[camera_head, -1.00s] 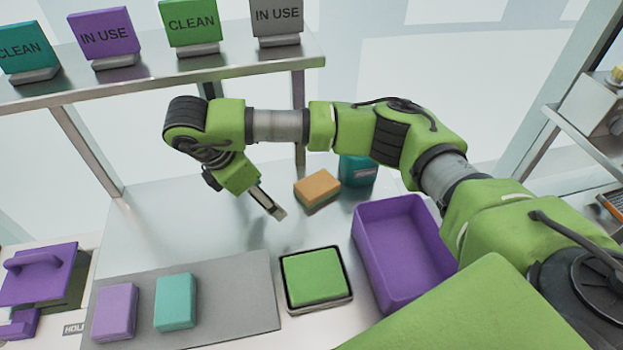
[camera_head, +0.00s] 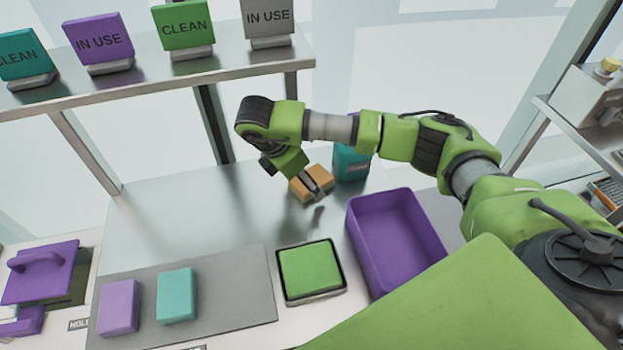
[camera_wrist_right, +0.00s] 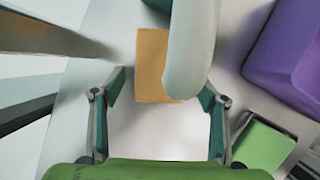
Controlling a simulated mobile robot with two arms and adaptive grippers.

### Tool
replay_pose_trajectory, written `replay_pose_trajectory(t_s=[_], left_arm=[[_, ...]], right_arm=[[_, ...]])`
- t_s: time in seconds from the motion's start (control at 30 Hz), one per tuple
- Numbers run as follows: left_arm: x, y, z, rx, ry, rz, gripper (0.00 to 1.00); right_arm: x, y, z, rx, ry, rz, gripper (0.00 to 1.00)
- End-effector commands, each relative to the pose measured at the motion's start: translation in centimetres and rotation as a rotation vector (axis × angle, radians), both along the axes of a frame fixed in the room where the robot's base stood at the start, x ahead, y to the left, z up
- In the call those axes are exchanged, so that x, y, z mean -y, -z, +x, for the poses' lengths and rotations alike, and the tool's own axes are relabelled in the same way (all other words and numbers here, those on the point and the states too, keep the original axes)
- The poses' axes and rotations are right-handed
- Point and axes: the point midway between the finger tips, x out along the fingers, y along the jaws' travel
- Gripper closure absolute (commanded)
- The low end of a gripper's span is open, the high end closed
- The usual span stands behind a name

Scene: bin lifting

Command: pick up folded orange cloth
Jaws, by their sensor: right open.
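The folded orange cloth (camera_head: 300,190) lies on the metal counter, left of a teal container. My right gripper (camera_head: 315,190) is just in front of it and covers part of it in the head view. In the right wrist view, the cloth (camera_wrist_right: 151,62) is ahead of the open fingers of my right gripper (camera_wrist_right: 163,88), nearer the left one. Nothing is held between them. A pale rounded shape hides the cloth's right side there. Contact with the cloth cannot be told. My left gripper is not in view.
The teal container (camera_head: 351,162) stands close to the cloth's right. A purple bin (camera_head: 408,268) and a tray with a green cloth (camera_head: 310,270) are nearer. Purple and teal cloths (camera_head: 176,296) lie on a grey mat. A sign shelf (camera_head: 150,82) is behind.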

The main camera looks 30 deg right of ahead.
Motion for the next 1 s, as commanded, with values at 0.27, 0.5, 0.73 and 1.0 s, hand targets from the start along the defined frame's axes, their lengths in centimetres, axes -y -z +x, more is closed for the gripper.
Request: replay_pose_trajectory(t_s=[0.27,0.5,0.73,1.0], left_arm=[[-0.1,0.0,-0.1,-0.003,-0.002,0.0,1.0],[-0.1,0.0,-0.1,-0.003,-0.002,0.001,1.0],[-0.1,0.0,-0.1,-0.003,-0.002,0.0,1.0],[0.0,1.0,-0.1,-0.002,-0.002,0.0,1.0]], right_arm=[[0.1,0.3,0.0,0.0,0.0,0.0,0.36],[0.1,0.3,0.0,0.0,0.0,0.0,0.73],[0.1,0.3,0.0,0.0,0.0,0.0,0.73],[0.1,-1.2,0.1,0.003,0.001,0.001,0.73]])
